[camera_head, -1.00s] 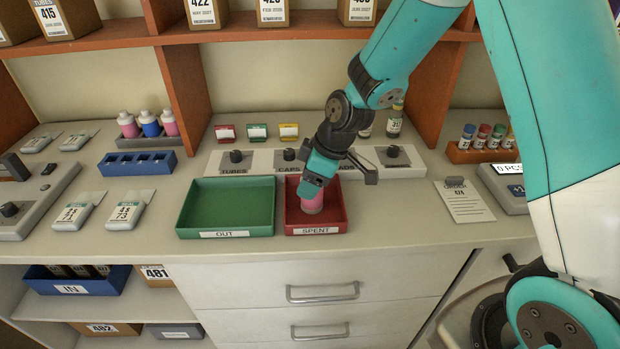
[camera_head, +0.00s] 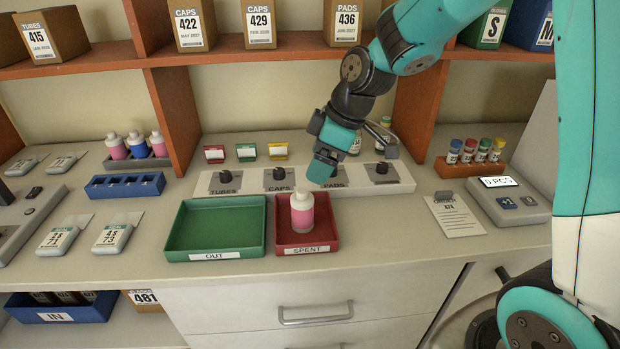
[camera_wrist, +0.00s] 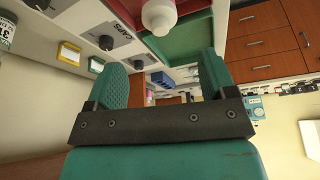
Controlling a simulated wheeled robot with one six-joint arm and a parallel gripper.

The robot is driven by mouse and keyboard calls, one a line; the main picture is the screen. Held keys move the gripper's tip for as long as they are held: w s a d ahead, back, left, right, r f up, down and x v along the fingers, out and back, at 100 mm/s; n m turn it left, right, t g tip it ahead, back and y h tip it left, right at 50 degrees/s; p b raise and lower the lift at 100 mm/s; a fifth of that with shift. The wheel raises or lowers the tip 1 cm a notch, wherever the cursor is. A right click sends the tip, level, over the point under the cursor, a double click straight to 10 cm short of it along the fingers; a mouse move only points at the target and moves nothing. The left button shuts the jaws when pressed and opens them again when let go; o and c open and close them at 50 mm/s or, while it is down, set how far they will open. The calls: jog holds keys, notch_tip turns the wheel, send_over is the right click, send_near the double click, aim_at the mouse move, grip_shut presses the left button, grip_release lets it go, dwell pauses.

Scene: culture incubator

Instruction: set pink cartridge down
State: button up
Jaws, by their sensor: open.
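The pink cartridge (camera_head: 302,211), a bottle with a white cap and pink body, stands upright in the red SPENT tray (camera_head: 310,249). In the wrist view the cartridge (camera_wrist: 158,17) shows at the top edge, beyond the fingers and apart from them. My gripper (camera_head: 323,172) is above and behind the tray, over the row of knobs, clear of the cartridge. Its fingers (camera_wrist: 163,80) are spread with nothing between them.
The empty green OUT tray (camera_head: 216,254) is left of the red tray. Behind them runs a white panel with knobs (camera_head: 225,182). A blue rack (camera_head: 124,187) and a holder of bottles (camera_head: 152,163) stand left. An order sheet (camera_head: 455,217) lies right.

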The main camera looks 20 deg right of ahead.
jog(key=s+a+r+m+g, duration=0.1)
jog(key=s+a+r+m, duration=0.1)
jog(key=s, duration=0.9)
jog(key=s+a+r+m+g, duration=0.1)
jog(key=s+a+r, duration=0.4)
jog(key=s, duration=0.6)
jog(key=shift+s+a+m, duration=0.4)
jog(key=shift+a+m, duration=0.05)
jog(key=shift+m, duration=0.45)
